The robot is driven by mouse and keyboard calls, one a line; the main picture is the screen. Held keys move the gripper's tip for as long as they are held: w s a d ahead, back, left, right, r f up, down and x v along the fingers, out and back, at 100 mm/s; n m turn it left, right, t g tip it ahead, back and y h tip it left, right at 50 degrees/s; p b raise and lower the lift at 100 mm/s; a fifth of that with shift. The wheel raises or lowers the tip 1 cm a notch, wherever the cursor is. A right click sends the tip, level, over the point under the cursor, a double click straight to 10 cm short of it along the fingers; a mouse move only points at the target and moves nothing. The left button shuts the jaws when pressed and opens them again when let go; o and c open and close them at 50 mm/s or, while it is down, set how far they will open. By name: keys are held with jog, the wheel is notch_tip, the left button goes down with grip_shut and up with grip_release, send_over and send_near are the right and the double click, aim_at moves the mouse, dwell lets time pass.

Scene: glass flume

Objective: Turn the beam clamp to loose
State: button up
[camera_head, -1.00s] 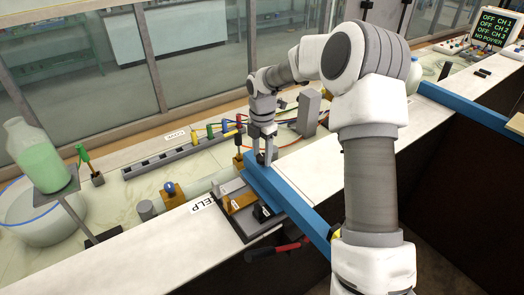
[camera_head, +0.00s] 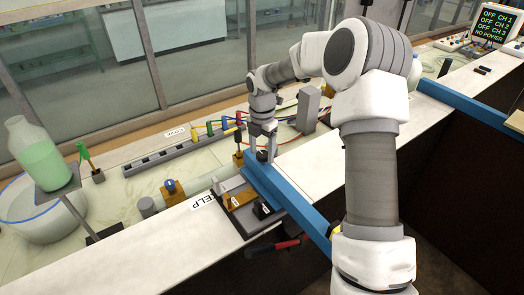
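A small dark knob (camera_head: 262,156) stands on that end of the beam, right at my fingertips. It may be the beam clamp, but no readable mark shows this. My gripper points down at the knob. The fingers are too small here to tell whether they are apart or closed, or whether they touch the knob. My forearm and wrist reach over the bench from the right.
A red-handled tool or lever (camera_head: 287,244) sticks out below the beam. The white bench front (camera_head: 160,255) is clear.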

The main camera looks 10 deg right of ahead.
aim_at(262, 155)
jog(key=shift+o, duration=0.3)
notch_tip(262, 155, up, 17)
jog(key=b, duration=0.1)
jog(key=shift+r, duration=0.2)
jog(key=shift+s, duration=0.1)
